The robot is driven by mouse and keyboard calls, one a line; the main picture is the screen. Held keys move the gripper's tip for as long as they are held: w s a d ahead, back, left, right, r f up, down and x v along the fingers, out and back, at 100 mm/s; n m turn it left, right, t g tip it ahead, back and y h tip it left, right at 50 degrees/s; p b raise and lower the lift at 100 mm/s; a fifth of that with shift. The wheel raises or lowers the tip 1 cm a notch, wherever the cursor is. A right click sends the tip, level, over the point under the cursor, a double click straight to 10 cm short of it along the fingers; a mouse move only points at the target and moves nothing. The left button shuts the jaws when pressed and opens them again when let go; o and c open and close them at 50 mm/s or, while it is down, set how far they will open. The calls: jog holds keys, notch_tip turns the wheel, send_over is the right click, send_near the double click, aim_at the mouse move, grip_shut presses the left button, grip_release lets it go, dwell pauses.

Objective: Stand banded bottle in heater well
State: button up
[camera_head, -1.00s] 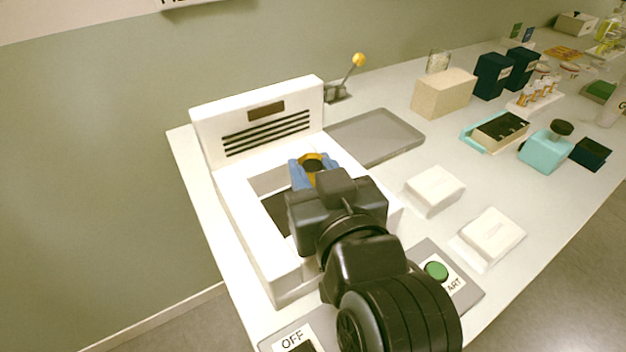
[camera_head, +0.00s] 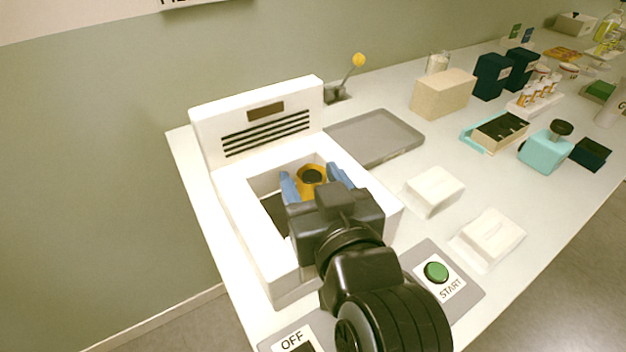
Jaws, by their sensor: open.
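The banded bottle (camera_head: 312,172), seen from above as a yellow-orange top with a dark centre, stands inside the well of the white heater (camera_head: 232,190). My gripper (camera_head: 318,180) is over the heater with its blue fingers spread on either side of the bottle. The fingers are open and a gap shows beside the bottle. The bottle looks upright; its lower part and any band are hidden by my gripper and the well.
A grey tray (camera_head: 375,137) lies behind the heater to the right. A lever with a yellow knob (camera_head: 359,60) stands behind. White blocks (camera_head: 434,188) and a green START button (camera_head: 436,271) are to the right. A beige box (camera_head: 443,93) stands farther back.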

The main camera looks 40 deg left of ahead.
jog(key=shift+r, duration=0.15)
jog(key=v, duration=1.2)
jog(key=shift+b, duration=0.3)
jog(key=d+f+m+h, duration=0.1)
jog(key=d+f, duration=0.1)
jog(key=d, duration=0.1)
jog(key=d+f+t, duration=0.1)
jog(key=d+f, duration=0.1)
jog(key=d, duration=0.1)
jog(key=d+f+m+t+h, duration=0.1)
jog(key=d+f, duration=0.1)
jog(key=d, duration=0.1)
jog(key=shift+w+d+m+h, duration=0.15)
jog(key=shift+d+m+h, duration=0.1)
jog(key=shift+m+h, duration=0.05)
jog(key=s+d+f+m+t+h, duration=0.1)
jog(key=s+d+f+m+h, duration=0.1)
jog(key=d, duration=0.4)
jog(key=s+d+f+m+t+h, duration=0.1)
jog(key=s+d+f+h, duration=0.15)
jog(key=d, duration=0.25)
jog(key=s+d+m+h, duration=0.2)
jog(key=s+d, duration=0.3)
jog(key=s, duration=0.3)
jog(key=s+d+m+t+h, duration=0.1)
jog(key=s+d+m+h, duration=0.2)
jog(key=s+d, duration=0.3)
jog(key=shift+s+d+f+h, duration=0.25)
jog(key=shift+s+h, duration=0.2)
jog(key=shift+s, duration=0.8)
